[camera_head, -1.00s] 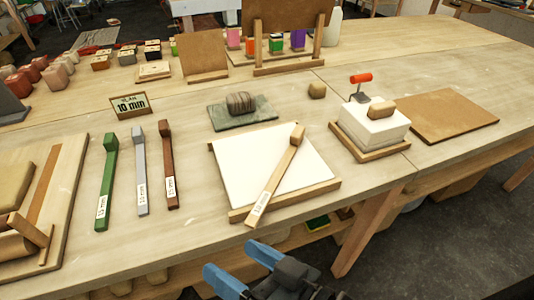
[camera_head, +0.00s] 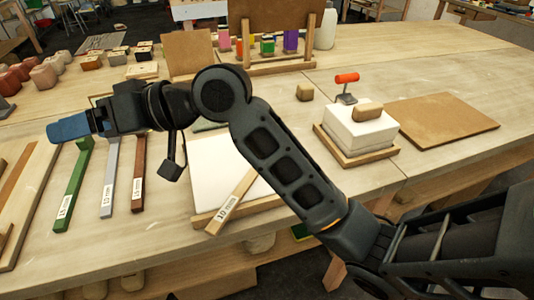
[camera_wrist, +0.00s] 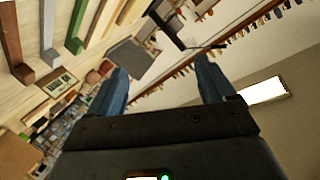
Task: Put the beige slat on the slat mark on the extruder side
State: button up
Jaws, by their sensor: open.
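The beige slat (camera_head: 232,202) lies slantwise across the white slab (camera_head: 210,165) on its board. Its labelled lower end shows; my arm hides its upper end in the head view. My gripper (camera_head: 70,128) has blue fingers and is raised over the left part of the table, away from the beige slat. In the wrist view the two fingers (camera_wrist: 162,85) stand apart with nothing between them. A wooden board with a brown strip (camera_head: 14,172) lies at the left edge. I cannot tell which marking is the slat mark on the extruder side.
Green (camera_head: 72,190), grey (camera_head: 109,180) and brown (camera_head: 138,172) slats lie side by side left of the white slab. A stack of white blocks (camera_head: 360,133) and a brown board (camera_head: 442,117) are at right. My arm crosses above the slab.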

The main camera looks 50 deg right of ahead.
jog(key=s+d+f+g+h+b, duration=0.1)
jog(key=s+d+f+g+h, duration=0.1)
jog(key=d, duration=0.8)
jog(key=s+d+f+g+h, duration=0.2)
jog(key=s+d+g+h, duration=0.2)
jog(key=d, duration=0.6)
jog(key=s+d+f+n+g+h+b, duration=0.1)
jog(key=s+d+g+h, duration=0.3)
jog(key=d, duration=0.7)
jog(key=shift+s+f+g+b, duration=0.35)
jog(key=shift+s+f+g, duration=0.4)
jog(key=shift+s, duration=0.15)
notch_tip(320, 180, down, 2)
jog(key=shift+f, duration=0.15)
jog(key=shift+w+a+f, duration=0.1)
jog(key=shift+a+f, duration=0.05)
jog(key=shift+f, duration=1.2)
jog(key=shift+w+a+f, duration=0.1)
jog(key=shift+f, duration=1.2)
jog(key=c, duration=1.3)
jog(key=shift+r, duration=0.15)
